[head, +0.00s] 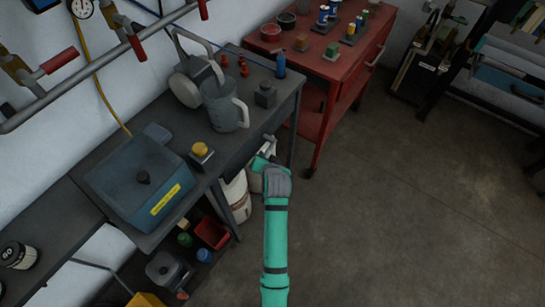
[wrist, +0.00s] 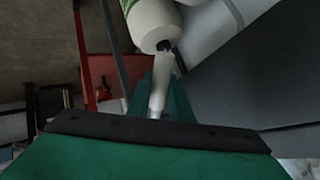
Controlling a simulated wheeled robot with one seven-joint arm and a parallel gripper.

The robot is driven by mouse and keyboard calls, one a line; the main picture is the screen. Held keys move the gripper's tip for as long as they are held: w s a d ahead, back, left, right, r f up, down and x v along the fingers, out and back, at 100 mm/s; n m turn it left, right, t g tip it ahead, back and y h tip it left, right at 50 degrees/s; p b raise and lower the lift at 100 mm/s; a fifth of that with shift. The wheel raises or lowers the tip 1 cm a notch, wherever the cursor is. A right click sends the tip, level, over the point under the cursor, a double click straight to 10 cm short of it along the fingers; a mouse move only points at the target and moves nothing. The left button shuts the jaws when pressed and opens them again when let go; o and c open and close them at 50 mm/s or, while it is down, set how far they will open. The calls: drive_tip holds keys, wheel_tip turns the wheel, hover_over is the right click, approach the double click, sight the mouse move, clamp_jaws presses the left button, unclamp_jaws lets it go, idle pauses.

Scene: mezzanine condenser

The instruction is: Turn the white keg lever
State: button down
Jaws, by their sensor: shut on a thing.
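The white keg (wrist: 152,20) shows at the top of the wrist view, with a dark fitting at its end. The white keg lever (wrist: 160,85) runs down from near that fitting. My gripper (wrist: 160,100) is shut on the lever, with green fingers beside it. In the head view my gripper (head: 264,160) is at the right front edge of the dark workbench, low beside it. White containers (head: 235,198) stand below the bench there. A small whitish piece (head: 269,146) shows just beyond my gripper; my arm hides most of the keg and lever.
The dark workbench (head: 185,130) holds a grey jug (head: 223,106), a blue box (head: 140,178) and small items. A red cart (head: 335,65) stands just beyond it. A red bin (head: 212,233) sits under the bench. The floor (head: 390,210) to the right is clear.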

idle(0.3)
drive_tip(key=c, duration=1.9)
unclamp_jaws()
drive_tip(key=shift+o, duration=0.2)
drive_tip(key=v, duration=1.1)
drive_tip(key=shift+w, duration=0.1)
